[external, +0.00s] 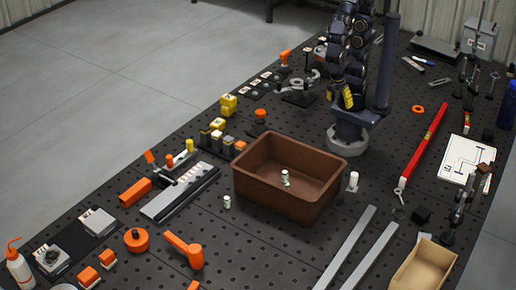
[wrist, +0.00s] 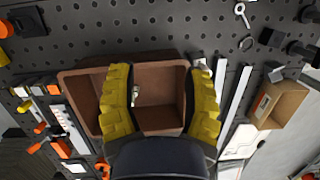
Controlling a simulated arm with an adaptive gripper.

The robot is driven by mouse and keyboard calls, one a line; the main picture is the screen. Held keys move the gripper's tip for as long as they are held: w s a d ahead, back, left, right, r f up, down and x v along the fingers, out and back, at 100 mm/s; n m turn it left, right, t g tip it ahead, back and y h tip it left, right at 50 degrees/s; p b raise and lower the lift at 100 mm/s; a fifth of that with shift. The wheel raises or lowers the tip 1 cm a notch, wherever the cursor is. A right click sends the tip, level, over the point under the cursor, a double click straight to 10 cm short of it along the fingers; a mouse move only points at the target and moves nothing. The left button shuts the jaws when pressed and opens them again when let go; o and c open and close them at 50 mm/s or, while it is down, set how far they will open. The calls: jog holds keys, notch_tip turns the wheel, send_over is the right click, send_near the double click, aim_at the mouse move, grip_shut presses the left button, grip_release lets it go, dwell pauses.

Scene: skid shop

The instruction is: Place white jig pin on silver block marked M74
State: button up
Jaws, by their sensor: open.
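A white cylindrical pin (external: 353,181) stands upright just right of the brown bin; I cannot confirm it is the jig pin. Two other small whitish cylinders show in the external view: one inside the bin (external: 285,178), one on the table in front of it (external: 227,202). Silver blocks (external: 98,222) (external: 50,258) sit at the lower left; I cannot read M74 on either. My gripper (external: 347,98) has yellow fingers. It is open and empty above the table, and in the wrist view its fingers (wrist: 160,72) frame the bin from above.
The brown bin (external: 262,188) has high walls and stands mid-table. Two metal bars (external: 345,250) and a cardboard box (external: 424,268) lie to its right. A red level (external: 424,145) lies further right. Orange parts (external: 183,250) and a long rail (external: 180,193) crowd the left.

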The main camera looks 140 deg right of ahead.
jog(key=s+d+r+n, duration=0.1)
jog(key=s+d, duration=0.2)
jog(key=s, duration=0.4)
jog(key=shift+d+r+n+t+h, duration=0.25)
jog(key=shift+d+n+t+h, duration=0.05)
jog(key=shift+d+t+h, duration=0.1)
dwell(0.6)
